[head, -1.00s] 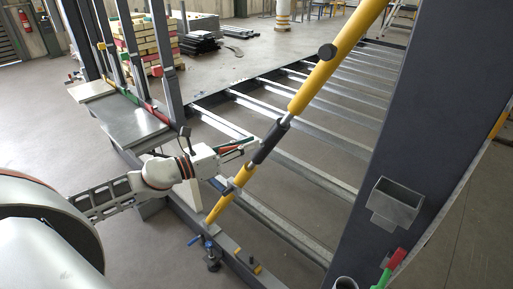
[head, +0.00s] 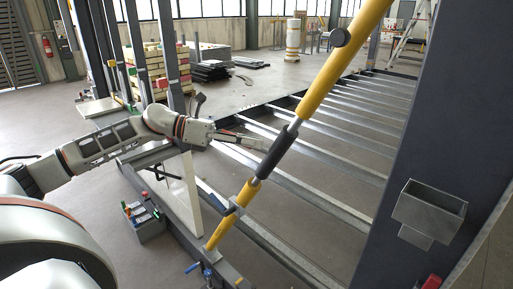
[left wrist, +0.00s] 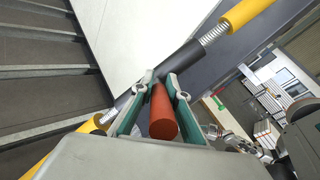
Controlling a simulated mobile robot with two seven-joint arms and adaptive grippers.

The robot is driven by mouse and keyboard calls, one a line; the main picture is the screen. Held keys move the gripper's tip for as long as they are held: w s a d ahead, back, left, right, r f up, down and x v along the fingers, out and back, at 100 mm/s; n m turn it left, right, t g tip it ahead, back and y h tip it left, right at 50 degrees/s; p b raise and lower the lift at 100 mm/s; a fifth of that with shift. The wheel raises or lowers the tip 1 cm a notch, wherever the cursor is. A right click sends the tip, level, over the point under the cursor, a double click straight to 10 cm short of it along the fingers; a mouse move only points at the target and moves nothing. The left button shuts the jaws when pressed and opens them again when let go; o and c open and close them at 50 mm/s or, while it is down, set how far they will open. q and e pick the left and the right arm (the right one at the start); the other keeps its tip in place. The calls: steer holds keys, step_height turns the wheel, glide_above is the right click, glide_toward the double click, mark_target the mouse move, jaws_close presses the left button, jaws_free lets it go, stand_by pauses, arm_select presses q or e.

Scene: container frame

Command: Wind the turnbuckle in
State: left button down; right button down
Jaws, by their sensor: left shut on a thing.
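The turnbuckle is a long yellow strut with a dark grey middle sleeve (head: 277,152) and silver rods at both ends. It slants from lower left to upper right. In the left wrist view the sleeve (left wrist: 190,57) runs past the fingertips, with screw thread showing at its upper end. My left gripper (head: 256,143) reaches the sleeve from the left. Its teal fingers (left wrist: 163,85) are shut on a red bar (left wrist: 163,112), which points toward the sleeve. Whether the bar sits in the sleeve is hidden. My right gripper is not in view.
A dark steel post (head: 410,130) with a grey metal holder (head: 430,210) stands at right. Steel crossbars (head: 315,187) lie behind the strut. A grey box of small tools (head: 150,229) stands at lower left. A blue clamp (head: 194,268) is near the strut's foot.

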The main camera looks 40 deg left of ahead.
arm_select(q)
steer(key=shift+w+a, duration=0.1)
stand_by(0.3)
steer(key=c, duration=2)
jaws_free()
steer(key=shift+o, duration=0.2)
steer(key=shift+v, duration=1.35)
steer(key=v, duration=0.9)
steer(key=shift+a+r, duration=0.15)
steer(key=shift+r, duration=0.05)
